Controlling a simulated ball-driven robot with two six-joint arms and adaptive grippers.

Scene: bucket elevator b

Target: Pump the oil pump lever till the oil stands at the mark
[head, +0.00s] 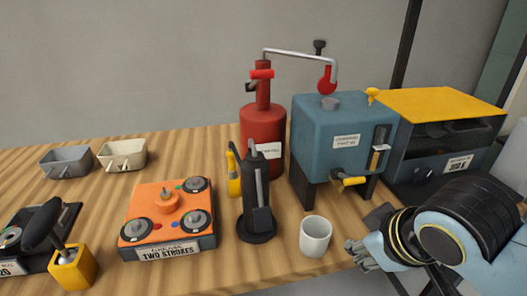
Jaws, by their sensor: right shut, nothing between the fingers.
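A red cylinder (262,130) stands upright at the back middle of the bench, with a short red handle (262,74) near its top. A grey pipe (300,54) runs from it to a red fitting (327,82) above a blue tank (325,130). The tank has a narrow gauge (380,146) on its front right and a yellow-ended handle (350,181) below. The oil level and mark are too small to read. My right gripper (360,256) is shut and empty at the bench's front edge, right of the white cup, apart from the tank. My left gripper is out of view.
A white cup (315,236) and a black stand (257,200) with a yellow lever (233,175) are in front. A yellow-topped cabinet (440,103) stands right.

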